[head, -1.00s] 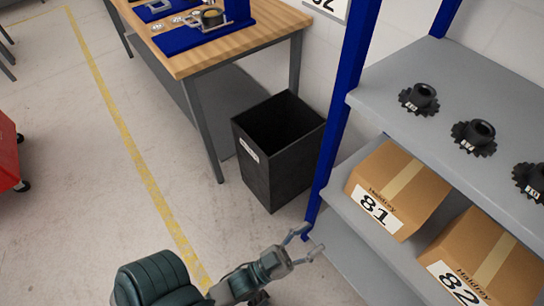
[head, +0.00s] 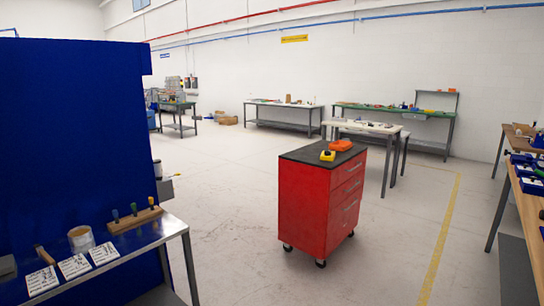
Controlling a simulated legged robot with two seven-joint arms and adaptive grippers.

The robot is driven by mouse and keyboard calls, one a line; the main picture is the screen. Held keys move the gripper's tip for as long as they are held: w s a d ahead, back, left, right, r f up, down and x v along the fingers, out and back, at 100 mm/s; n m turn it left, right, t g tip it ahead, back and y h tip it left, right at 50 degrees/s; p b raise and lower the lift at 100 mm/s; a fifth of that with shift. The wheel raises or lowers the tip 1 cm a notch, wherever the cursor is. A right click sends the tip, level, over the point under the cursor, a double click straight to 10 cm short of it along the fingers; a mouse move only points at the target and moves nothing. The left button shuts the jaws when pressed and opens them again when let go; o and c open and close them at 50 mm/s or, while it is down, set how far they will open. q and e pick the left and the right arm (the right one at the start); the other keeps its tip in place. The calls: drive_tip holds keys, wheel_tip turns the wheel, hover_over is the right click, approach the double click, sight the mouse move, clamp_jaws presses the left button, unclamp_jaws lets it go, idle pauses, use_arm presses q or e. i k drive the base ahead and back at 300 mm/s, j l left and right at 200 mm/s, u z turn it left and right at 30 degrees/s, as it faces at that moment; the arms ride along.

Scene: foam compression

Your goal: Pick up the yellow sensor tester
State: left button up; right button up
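A small yellow device with a dark spot (head: 327,155), which looks like the yellow sensor tester, lies on the black top of a red drawer cart (head: 304,205). An orange object (head: 341,145) lies right behind it on the same top. The cart stands on the open floor, right of the middle of the head view, some way off from me. Neither of my grippers shows in the head view now.
A metal bench (head: 150,250) with cards, a tin and a tool rack stands at the near left, before a blue panel (head: 70,140). A wooden workbench (head: 530,195) stands at the right edge. Pale floor (head: 235,240) lies clear before the cart.

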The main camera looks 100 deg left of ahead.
sight(326, 155)
drive_tip(key=u, duration=2.95)
